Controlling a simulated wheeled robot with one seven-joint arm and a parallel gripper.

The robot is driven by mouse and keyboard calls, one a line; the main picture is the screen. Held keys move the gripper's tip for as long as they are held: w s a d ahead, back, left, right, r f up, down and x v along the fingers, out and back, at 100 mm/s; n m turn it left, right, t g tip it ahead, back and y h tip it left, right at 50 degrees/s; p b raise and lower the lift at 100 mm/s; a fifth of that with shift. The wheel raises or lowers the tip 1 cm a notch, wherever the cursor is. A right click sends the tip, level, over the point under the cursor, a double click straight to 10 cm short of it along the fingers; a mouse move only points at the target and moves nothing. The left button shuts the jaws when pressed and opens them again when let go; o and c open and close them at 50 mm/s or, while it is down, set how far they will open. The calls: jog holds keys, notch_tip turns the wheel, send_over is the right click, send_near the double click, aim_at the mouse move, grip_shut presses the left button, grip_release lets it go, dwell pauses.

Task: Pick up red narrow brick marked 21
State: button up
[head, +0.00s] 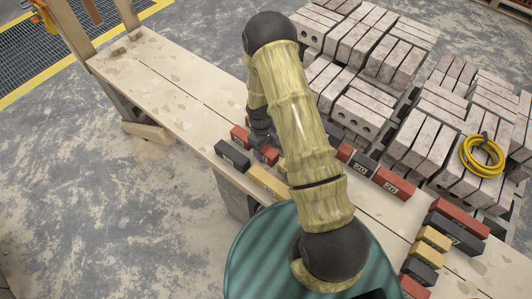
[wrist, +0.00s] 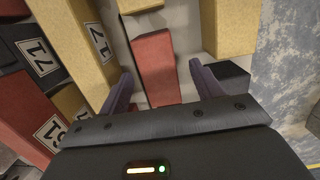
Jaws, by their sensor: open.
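In the wrist view a narrow red brick (wrist: 154,62) lies between the two purple fingers of my gripper (wrist: 161,75). The fingers are open, one on each side of it, and I cannot tell whether they touch it. No number shows on its visible face. In the head view my gripper end (head: 259,136) is low over the plank, mostly hidden by my arm. A red brick (head: 267,155) shows close beside it, and another red brick (head: 240,138) lies to the left. A further red brick (wrist: 28,110) with a partly cut-off label is at the wrist view's left.
Yellow bricks (wrist: 78,42) (wrist: 229,27) flank the red one closely. A black brick (wrist: 32,52) marked 71 lies left. In the head view, a black brick (head: 232,157) and a yellow brick (head: 268,182) lie along the plank's front edge.

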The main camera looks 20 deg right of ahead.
aim_at(266, 149)
jog(key=shift+s+d+f, duration=0.1)
jog(key=shift+d+f, duration=0.05)
jog(key=shift+f, duration=1.75)
jog(key=shift+f, duration=0.25)
jog(key=c, duration=1.4)
jog(key=shift+o, duration=0.2)
jog(key=shift+r, duration=0.1)
notch_tip(266, 149, up, 10)
jog(key=shift+r, duration=0.2)
